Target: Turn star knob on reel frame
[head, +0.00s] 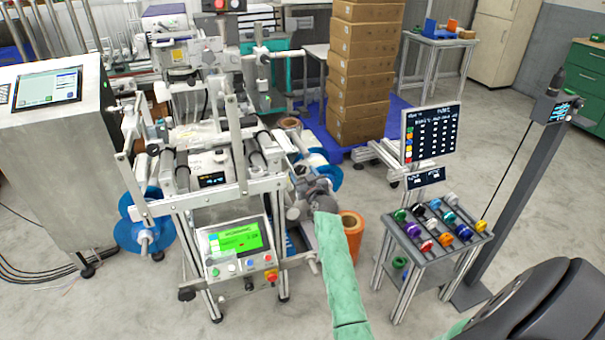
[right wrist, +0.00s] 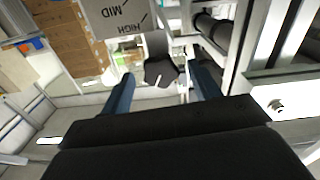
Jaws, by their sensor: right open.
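The dark star knob (right wrist: 160,71) shows in the right wrist view, below a grey plate (right wrist: 118,20) marked MID and HIGH. My right gripper (right wrist: 163,82) is open, with one blue-grey finger on each side of the knob in the picture. I cannot tell whether either finger touches it. In the head view my right gripper (head: 306,196), on its green-sleeved arm, is at the right side of the reel frame (head: 265,186). The knob cannot be made out there, among the gripper and frame parts. My left gripper is not in view.
A control panel (head: 236,240) with a lit green screen is on the machine's front. An orange roll (head: 350,228) stands behind my right arm. A small table (head: 425,262) with coloured reels is to the right. Stacked cardboard boxes (head: 362,75) stand behind.

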